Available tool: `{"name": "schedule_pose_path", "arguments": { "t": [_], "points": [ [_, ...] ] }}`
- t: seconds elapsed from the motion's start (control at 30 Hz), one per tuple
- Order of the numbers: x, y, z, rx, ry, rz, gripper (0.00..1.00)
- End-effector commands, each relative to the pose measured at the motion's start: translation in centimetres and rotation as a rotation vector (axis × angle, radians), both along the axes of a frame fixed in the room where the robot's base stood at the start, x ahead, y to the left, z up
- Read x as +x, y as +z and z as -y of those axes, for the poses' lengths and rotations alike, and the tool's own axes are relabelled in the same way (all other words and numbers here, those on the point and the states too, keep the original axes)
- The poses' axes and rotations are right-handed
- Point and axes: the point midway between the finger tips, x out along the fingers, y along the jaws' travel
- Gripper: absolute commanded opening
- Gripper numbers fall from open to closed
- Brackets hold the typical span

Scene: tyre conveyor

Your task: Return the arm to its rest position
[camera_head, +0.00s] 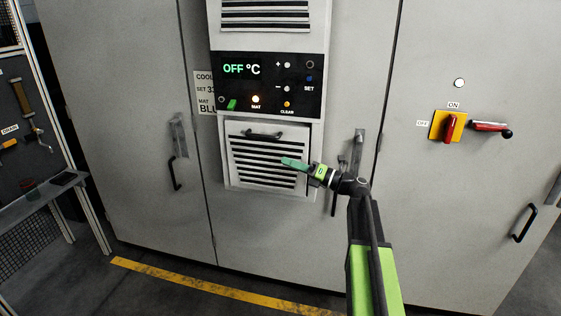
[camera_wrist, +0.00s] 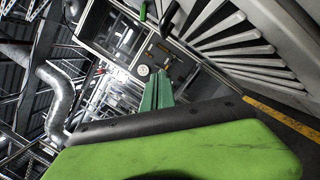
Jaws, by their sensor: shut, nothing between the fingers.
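My gripper (camera_head: 291,163) is at the end of my raised green and black arm, in front of the vented panel on the grey cabinet. Its green fingers are together and hold nothing. In the head view the fingers point left, across the slats of the panel. In the wrist view my gripper (camera_wrist: 157,92) shows as two green fingers side by side, with my green arm body filling the bottom. Whether the fingers touch the panel, I cannot tell.
The vented panel (camera_head: 262,190) has a black handle. Above it a control panel (camera_head: 268,84) reads "OFF °C". A red and yellow switch (camera_head: 449,126) is at right. A tool board with a bench (camera_head: 45,190) stands at left. A yellow floor line (camera_head: 200,285) crosses the clear floor.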

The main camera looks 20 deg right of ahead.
Motion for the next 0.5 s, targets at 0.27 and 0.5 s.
{"name": "schedule_pose_path", "arguments": {
  "t": [0.27,0.5],
  "points": [
    [0.4,0.0,-5.0,0.0,0.067,0.0,0.0],
    [-5.6,-8.3,-21.8,-0.422,0.302,0.022,0.0]
  ]
}}
